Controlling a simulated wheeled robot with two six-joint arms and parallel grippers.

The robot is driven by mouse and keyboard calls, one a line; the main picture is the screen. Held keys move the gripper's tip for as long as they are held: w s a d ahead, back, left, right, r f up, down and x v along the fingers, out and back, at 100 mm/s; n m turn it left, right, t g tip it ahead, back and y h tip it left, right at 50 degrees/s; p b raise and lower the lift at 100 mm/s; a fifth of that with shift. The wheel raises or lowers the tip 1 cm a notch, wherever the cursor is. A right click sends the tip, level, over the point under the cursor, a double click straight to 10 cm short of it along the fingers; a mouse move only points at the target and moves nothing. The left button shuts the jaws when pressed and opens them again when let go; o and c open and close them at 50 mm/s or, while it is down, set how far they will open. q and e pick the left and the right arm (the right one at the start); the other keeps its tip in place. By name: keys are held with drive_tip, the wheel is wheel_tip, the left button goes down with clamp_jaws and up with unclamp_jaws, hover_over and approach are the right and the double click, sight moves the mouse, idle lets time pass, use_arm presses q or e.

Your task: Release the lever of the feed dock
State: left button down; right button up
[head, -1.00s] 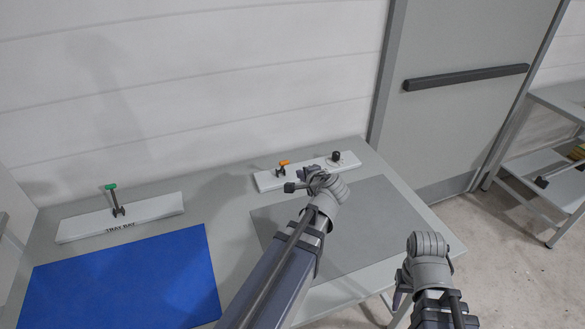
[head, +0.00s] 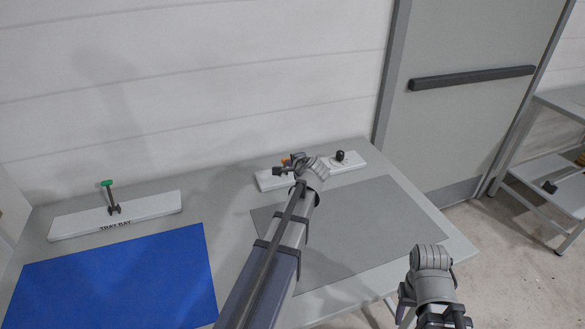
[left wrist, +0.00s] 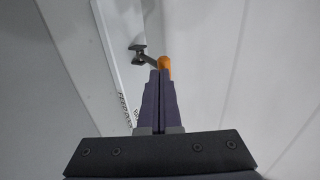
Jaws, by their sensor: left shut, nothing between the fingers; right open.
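The feed dock (head: 350,163) is a white strip at the back right of the table, lettered in the left wrist view (left wrist: 124,100). Its lever has an orange handle (left wrist: 164,63) on a dark arm and pivot (left wrist: 138,50). In the head view the orange handle (head: 286,159) is mostly hidden by my left gripper (head: 279,167). In the left wrist view my left gripper (left wrist: 159,75) is shut and empty, its fingertips right at the orange tip; I cannot tell if they touch. My right gripper (head: 403,298) is open, low at the table's front right, partly hidden.
A black knob (head: 340,155) stands on the feed dock, right of the lever. A tray bay (head: 155,207) with a green-tipped lever (head: 107,184) stands at the left, behind a blue mat (head: 120,275). A grey mat (head: 375,225) lies clear in front of the dock.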

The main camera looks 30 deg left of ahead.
idle(0.3)
use_arm(q)
drive_tip(key=w+a+r+g+h+p, duration=0.1)
drive_tip(key=w+a+r+h+p, duration=0.1)
drive_tip(key=p, duration=0.3)
drive_tip(key=w+a+r+g+h+p, duration=0.1)
drive_tip(key=w+a+g+p, duration=0.1)
drive_tip(key=p, duration=0.3)
drive_tip(key=shift+a+r+h+p, duration=0.15)
drive_tip(key=shift+r+h+p, duration=0.2)
drive_tip(key=shift+h+p, duration=0.05)
drive_tip(key=w+a+g+h+p, duration=0.1)
drive_tip(key=w+a+g+h, duration=0.1)
drive_tip(key=w+a+g+h+p, duration=0.1)
drive_tip(key=a+h, duration=0.1)
drive_tip(key=shift+w+a+f+g+p, duration=0.1)
drive_tip(key=shift+f+g+p, duration=0.25)
drive_tip(key=shift+f+g, duration=0.05)
drive_tip(key=shift+r+p, duration=0.8)
drive_tip(key=shift+p, duration=0.05)
